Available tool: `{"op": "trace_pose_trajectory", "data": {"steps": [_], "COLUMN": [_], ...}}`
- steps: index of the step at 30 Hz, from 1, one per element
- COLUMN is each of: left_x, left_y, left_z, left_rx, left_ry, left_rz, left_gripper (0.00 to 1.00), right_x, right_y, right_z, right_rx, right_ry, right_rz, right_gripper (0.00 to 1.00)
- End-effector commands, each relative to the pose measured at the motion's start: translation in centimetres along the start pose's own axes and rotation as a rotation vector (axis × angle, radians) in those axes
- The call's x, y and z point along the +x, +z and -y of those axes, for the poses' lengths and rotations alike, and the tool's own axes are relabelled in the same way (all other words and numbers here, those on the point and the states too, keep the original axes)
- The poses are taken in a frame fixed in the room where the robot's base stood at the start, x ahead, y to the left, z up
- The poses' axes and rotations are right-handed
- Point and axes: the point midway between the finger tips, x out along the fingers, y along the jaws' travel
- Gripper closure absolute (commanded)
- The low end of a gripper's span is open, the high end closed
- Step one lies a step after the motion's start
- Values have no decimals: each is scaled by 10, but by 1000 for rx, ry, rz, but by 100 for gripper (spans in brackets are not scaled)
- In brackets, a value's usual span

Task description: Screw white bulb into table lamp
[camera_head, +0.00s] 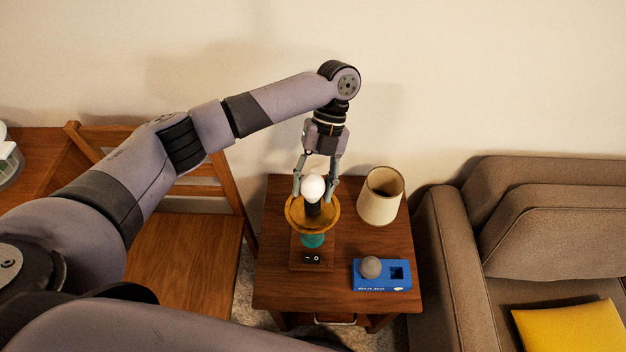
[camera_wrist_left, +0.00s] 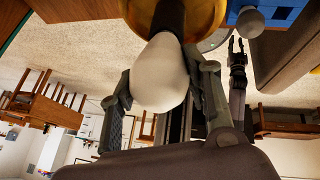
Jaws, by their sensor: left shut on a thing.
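The white bulb (camera_head: 313,188) is between the fingers of my left gripper (camera_head: 315,186), which is shut on it; it also shows large in the left wrist view (camera_wrist_left: 160,78). The table lamp stands on the side table, with a gold bowl (camera_head: 293,213), a teal stem (camera_head: 313,240) and a wooden switch base (camera_head: 298,259). My gripper is above the bowl. The bulb meets the dark socket (camera_wrist_left: 168,16) in the wrist view; I cannot tell whether its thread is engaged. My right gripper (camera_wrist_left: 238,48) appears small in the wrist view, its opening unclear.
A cream lampshade (camera_head: 380,202) stands right of the lamp. A blue box (camera_head: 385,283) with a grey bulb (camera_head: 371,267) lies in front on the side table (camera_head: 275,285). A wooden chair (camera_head: 190,255) is left, a brown sofa (camera_head: 450,245) right.

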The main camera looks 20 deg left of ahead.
Motion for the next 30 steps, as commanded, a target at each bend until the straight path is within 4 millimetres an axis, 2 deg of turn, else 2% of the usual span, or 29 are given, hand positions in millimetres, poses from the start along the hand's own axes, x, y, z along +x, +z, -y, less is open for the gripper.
{"op": "trace_pose_trajectory", "data": {"steps": [6, 17, 25, 30], "left_x": [-2, -1, -2, 0], "left_y": [-1, -1, -2, -1], "left_z": [0, 1, 1, 1], "left_rx": [117, 140, 363, 428], "left_ry": [61, 73, 192, 225], "left_rz": [36, 42, 110, 126], "left_gripper": [83, 83, 83, 83], "right_x": [-8, -9, -21, -21], "right_y": [-1, -1, -2, -2], "right_z": [0, 0, 0, 0], "right_rx": [0, 0, 0, 0], "right_ry": [0, 0, 0, 0], "right_rz": [0, 0, 0, 0], "right_gripper": [74, 74, 74, 74]}}
